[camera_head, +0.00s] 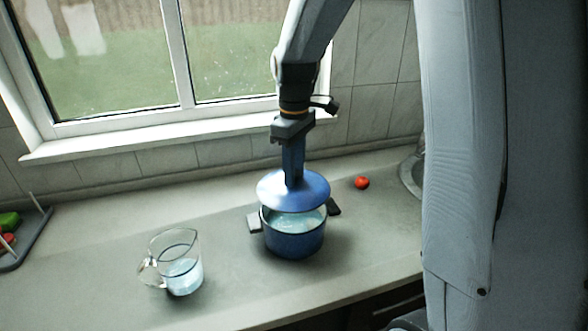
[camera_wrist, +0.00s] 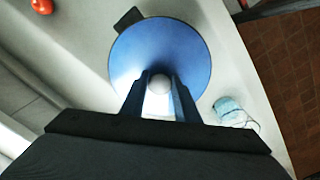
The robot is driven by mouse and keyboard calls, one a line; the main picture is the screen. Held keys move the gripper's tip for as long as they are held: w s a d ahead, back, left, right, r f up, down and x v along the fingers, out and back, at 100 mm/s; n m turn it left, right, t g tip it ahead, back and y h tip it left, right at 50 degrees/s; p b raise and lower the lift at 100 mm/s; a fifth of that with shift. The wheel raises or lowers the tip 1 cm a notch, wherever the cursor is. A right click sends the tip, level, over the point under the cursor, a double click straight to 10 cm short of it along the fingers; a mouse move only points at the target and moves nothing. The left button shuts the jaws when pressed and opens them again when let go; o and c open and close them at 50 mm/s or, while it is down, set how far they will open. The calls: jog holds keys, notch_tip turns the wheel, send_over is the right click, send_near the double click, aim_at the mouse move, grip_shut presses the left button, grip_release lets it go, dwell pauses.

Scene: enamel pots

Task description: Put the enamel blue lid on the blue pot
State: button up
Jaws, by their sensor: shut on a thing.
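The blue enamel lid (camera_head: 272,192) is held by my gripper (camera_head: 294,182), which points straight down and is shut on the lid's knob. The lid hangs just above the blue pot (camera_head: 293,242), roughly level, with a gap at the front through which the pot's pale inside shows. In the wrist view the lid (camera_wrist: 180,42) lies below my fingers (camera_wrist: 160,90), with its light round knob (camera_wrist: 159,84) between them. There the lid hides nearly all of the pot; one dark handle (camera_wrist: 130,17) shows past its edge.
A glass measuring jug (camera_head: 184,272) with some water stands left of the pot. A dark tray (camera_head: 30,240) with vegetables is at the far left. The window (camera_head: 150,60) is behind; the counter (camera_head: 110,230) between is clear.

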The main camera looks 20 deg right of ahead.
aim_at(295, 189)
jog(key=shift+f+b, duration=0.9)
jog(key=shift+f, duration=2)
jog(key=shift+f, duration=0.45)
jog(key=o, duration=1.1)
jog(key=shift+r, duration=0.1)
notch_tip(295, 189, up, 8)
jog(key=shift+f+b, duration=0.2)
jog(key=shift+b, duration=0.55)
